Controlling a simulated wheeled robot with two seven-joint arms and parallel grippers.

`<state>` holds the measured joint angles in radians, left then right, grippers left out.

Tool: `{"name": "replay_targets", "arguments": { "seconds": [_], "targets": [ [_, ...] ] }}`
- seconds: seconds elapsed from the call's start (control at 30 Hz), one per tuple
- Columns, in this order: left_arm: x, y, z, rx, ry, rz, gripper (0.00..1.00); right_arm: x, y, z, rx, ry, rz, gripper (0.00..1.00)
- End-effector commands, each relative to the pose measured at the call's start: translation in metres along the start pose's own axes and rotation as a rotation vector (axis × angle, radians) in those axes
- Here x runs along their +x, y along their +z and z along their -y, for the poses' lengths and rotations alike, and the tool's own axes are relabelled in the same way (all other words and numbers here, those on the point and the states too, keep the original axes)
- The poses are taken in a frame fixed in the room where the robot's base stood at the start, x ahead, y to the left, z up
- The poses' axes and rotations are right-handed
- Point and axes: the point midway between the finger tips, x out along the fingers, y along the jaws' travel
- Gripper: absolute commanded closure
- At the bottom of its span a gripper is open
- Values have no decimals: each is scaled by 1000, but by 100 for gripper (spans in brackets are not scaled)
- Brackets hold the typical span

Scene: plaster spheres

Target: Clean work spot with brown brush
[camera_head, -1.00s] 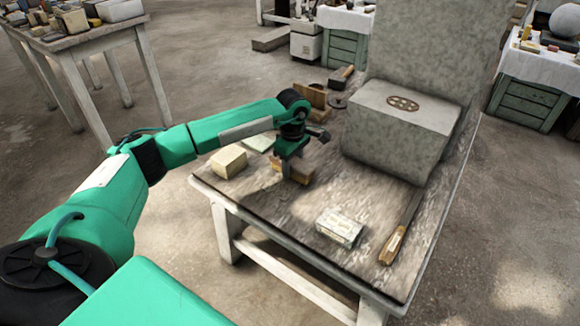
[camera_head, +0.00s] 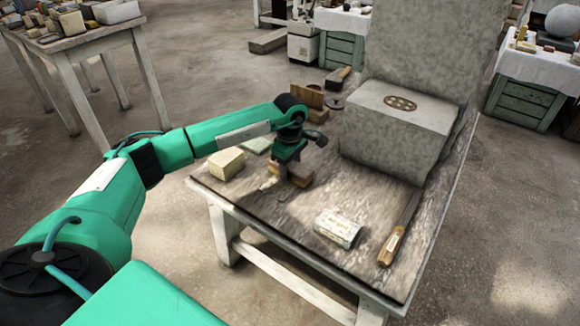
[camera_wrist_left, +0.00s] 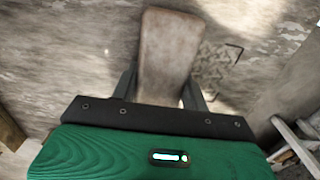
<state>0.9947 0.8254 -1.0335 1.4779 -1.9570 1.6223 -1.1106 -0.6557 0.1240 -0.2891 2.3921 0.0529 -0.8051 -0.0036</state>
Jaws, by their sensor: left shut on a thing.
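A brown brush (camera_head: 304,179) with a block-like body is at the left-middle of the worn work table (camera_head: 283,238). My left gripper (camera_head: 286,181) points down and is shut on it. In the left wrist view the brush (camera_wrist_left: 168,50) runs out from between the two fingers, its brown top facing the camera; its bristles are hidden. A dark cracked-looking mark (camera_wrist_left: 217,64) shows on the surface right of the brush. I cannot tell whether the brush touches the table. My right gripper is not in view.
A pale yellow block (camera_head: 227,163) lies left of the gripper. A large grey stone block (camera_head: 397,130) stands behind.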

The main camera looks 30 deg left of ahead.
Motion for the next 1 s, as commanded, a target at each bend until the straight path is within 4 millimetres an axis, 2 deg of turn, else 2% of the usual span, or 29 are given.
{"name": "replay_targets", "arguments": {
  "seconds": [0.63,1.0],
  "targets": [
    [-1,22,0,1,1,0,73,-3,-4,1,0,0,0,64],
    [0,15,0,-1,1,-1,73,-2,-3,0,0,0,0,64]
  ]
}}
